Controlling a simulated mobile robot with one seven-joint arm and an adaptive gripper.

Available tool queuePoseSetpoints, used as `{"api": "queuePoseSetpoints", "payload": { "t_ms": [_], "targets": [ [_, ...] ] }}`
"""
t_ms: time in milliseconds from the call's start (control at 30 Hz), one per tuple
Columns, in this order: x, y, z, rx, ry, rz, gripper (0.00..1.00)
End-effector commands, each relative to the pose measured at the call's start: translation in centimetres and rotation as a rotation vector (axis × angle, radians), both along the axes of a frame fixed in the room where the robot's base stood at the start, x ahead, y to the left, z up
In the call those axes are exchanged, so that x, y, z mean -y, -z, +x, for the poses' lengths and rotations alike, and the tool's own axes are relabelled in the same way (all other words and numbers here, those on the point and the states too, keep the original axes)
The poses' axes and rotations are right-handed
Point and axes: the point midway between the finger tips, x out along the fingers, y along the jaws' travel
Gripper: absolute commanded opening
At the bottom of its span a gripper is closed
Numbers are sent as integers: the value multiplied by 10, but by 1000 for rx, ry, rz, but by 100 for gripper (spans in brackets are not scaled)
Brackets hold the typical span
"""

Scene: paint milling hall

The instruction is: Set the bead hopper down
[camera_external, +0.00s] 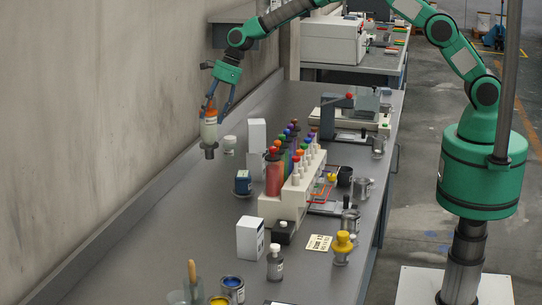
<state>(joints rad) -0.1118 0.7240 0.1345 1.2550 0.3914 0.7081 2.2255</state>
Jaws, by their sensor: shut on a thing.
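My gripper (213,107) is near the wall at the left side of the bench and points down. It is shut on the bead hopper (209,131), a white container with an orange upper part and a dark grey spout at the bottom. The hopper hangs upright and looks to be above the grey bench top (185,205). The exact gap between the spout and the bench is hard to tell from this one view. The finger contacts are small in the picture.
A white jar (229,145) and a white box (257,135) stand just right of the hopper. A blue jar (243,182) and a cream rack (290,200) with several coloured bottles stand nearer the camera. Bare bench top lies left of them, along the wall (120,110).

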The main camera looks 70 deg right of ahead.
Motion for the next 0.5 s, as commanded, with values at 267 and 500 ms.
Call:
{"api": "queuePoseSetpoints", "payload": {
  "t_ms": [267,500],
  "targets": [
    [0,34,1,1,0,0,0],
    [0,46,1,5,0,1,0]
  ]
}}
